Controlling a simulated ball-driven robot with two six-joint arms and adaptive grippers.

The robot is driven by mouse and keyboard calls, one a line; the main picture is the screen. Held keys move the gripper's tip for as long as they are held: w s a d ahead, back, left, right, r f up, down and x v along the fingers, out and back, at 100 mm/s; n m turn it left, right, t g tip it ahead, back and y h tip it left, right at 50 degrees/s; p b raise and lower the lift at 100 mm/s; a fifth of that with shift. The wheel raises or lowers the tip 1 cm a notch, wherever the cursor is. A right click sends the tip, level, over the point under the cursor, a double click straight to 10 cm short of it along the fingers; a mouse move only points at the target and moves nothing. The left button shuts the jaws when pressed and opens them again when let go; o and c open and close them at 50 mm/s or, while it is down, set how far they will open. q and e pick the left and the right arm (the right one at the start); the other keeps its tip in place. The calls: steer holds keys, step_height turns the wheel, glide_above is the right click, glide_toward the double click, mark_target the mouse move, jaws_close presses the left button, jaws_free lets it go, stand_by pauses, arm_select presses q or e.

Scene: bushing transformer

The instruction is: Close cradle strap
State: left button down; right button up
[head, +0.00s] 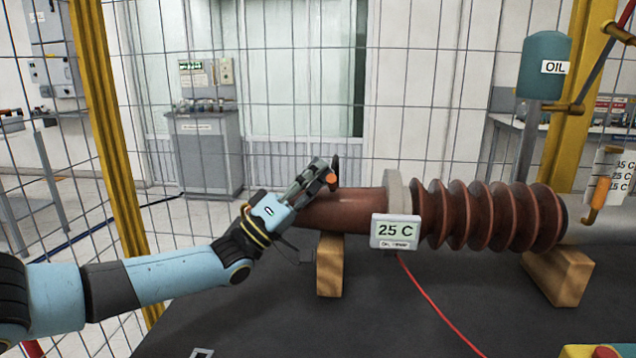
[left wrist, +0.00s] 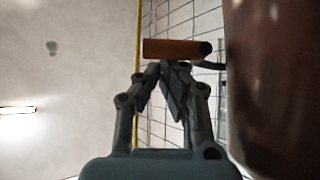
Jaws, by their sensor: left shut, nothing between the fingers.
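A reddish-brown ribbed bushing (head: 480,215) lies level across the dark table on wooden blocks, one at the left (head: 330,265) and one at the right (head: 558,275). A dark upright piece with an orange handle (head: 331,179) stands at the bushing's left part; it looks like the strap. My left gripper (head: 322,176) is shut and empty beside this handle, above the bushing's smooth left end. In the left wrist view the orange bar with a black end (left wrist: 172,48) lies across just beyond the fingertips (left wrist: 165,72). I cannot tell whether they touch. My right gripper is not in view.
A 25 C display (head: 395,232) stands in front of the bushing, with a red cable (head: 435,305) running forward. An orange lever (head: 599,195) is at the far right. A green OIL tank (head: 545,65) stands behind. A mesh fence and yellow posts (head: 105,130) surround the table.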

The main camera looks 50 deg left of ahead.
arm_select(q)
steer(key=s+d+f+m+g+h+b, duration=0.1)
steer(key=s+d+f+m+h+b, duration=0.2)
steer(key=m+h+b, duration=0.6)
step_height(320, 180, down, 2)
steer(key=shift+s+f+m+g, duration=0.1)
steer(key=shift+s+m+g, duration=0.2)
steer(key=shift+g, duration=0.1)
step_height(320, 180, up, 10)
stand_by(0.4)
